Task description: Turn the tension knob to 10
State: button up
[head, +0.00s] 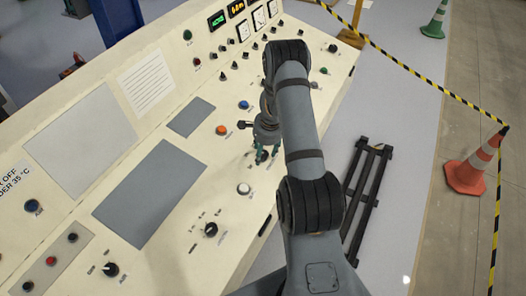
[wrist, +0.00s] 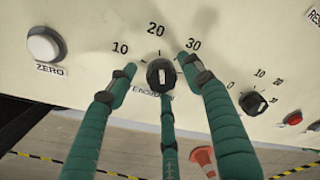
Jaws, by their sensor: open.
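The tension knob (wrist: 160,74) is a round black knob in the middle of the wrist view. Its scale reads 10 at the left, 20 above and 30 at the right. Its white mark looks upright, in line with 20. The label below it is partly hidden by my fingers. My gripper (wrist: 156,70) has green fingers spread around the knob, one at the left, one at the right and one below. Whether any finger touches the knob I cannot tell. In the head view my gripper (head: 264,154) is low over the panel and the tension knob is not clearly seen.
A white ZERO button (wrist: 44,44) is left of the knob. Another black knob (wrist: 253,103) and a red button (wrist: 292,118) are to the right. The cream panel (head: 60,235) carries several other knobs and buttons. An orange cone (head: 470,172) stands on the floor.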

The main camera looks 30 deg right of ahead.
jog(key=c, duration=0.4)
jog(key=c, duration=0.7)
